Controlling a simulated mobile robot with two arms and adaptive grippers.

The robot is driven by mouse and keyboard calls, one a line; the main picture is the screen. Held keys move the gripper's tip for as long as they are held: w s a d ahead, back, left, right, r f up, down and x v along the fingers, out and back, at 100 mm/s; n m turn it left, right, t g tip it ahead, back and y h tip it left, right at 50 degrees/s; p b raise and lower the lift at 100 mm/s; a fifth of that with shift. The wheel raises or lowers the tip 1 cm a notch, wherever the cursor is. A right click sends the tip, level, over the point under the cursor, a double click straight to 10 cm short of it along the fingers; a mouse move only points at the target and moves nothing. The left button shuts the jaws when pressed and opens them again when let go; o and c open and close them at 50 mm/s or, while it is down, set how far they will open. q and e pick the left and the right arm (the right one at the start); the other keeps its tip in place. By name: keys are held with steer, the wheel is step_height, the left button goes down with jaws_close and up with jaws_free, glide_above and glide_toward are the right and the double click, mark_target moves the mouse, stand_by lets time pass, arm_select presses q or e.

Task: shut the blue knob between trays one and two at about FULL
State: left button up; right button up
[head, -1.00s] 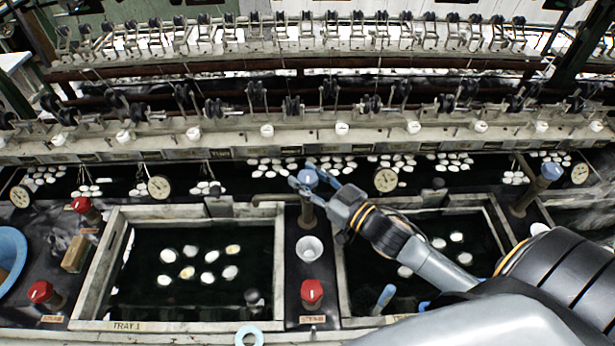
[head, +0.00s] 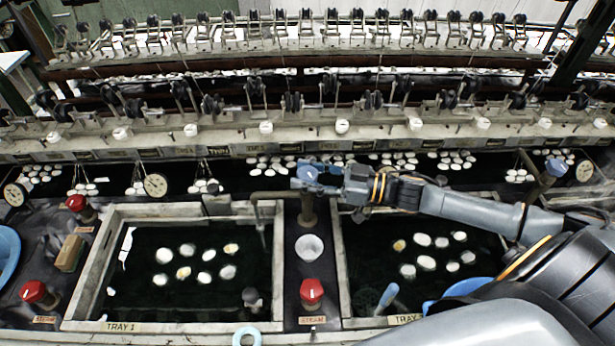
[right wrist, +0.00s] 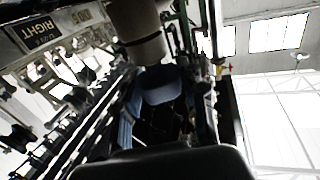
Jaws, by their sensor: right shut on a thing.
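The blue knob (head: 309,175) sits on top of a brown post (head: 307,212) between tray one (head: 93,258) and tray two (head: 345,268). My right gripper (head: 307,178) comes in level from the right and is shut on the knob, hiding part of it. In the right wrist view the blue knob (right wrist: 162,86) shows between dark and blue finger parts, with the pale post above it in the picture. A thin curved pipe (head: 262,215) reaches left from the post over tray one's far right corner. I cannot read any FULL mark. My left gripper is not in view.
White cocoons float in both trays. A white cup (head: 310,247) and a red steam knob (head: 311,291) stand nearer on the same divider. Another blue knob (head: 556,167) is at the far right. Round dials, such as one (head: 156,186), hang behind the trays.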

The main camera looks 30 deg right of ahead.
steer(key=shift+r, duration=0.1)
stand_by(0.3)
steer(key=o, duration=1.2)
steer(key=shift+s+d+f, duration=0.2)
steer(key=shift+s+d, duration=0.25)
steer(key=shift+d, duration=0.05)
steer(key=v, duration=1)
steer(key=shift+s+d+r, duration=0.1)
steer(key=shift+d+r, duration=0.05)
steer(key=shift+d, duration=0.2)
